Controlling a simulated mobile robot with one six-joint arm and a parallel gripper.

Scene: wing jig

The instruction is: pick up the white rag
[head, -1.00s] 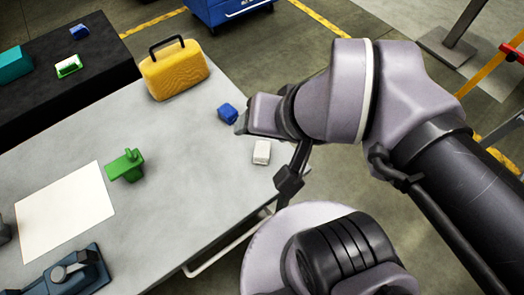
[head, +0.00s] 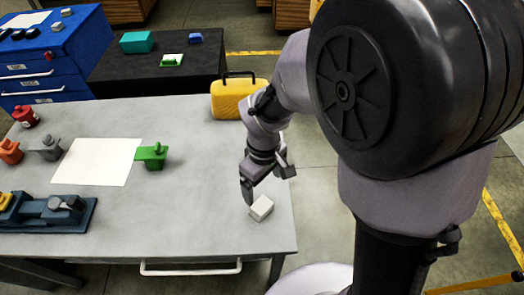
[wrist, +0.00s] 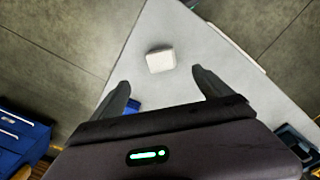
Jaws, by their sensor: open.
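The white rag (head: 261,208) is a small, folded, block-like piece lying near the right front corner of the grey table (head: 200,225). It also shows in the wrist view (wrist: 160,61), ahead of the fingertips and roughly centred between them. My gripper (head: 264,181) points down just behind the rag in the head view, and it shows in the wrist view (wrist: 161,84). Its two fingers are apart with nothing between them. I cannot tell for certain how high the fingertips are above the table.
A blue block (wrist: 133,105) shows beside the left finger in the wrist view; the arm hides it in the head view. A yellow case (head: 229,99) stands at the table's back. A green clamp-like piece (head: 151,155) and white sheet (head: 98,161) lie further left. The front middle is clear.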

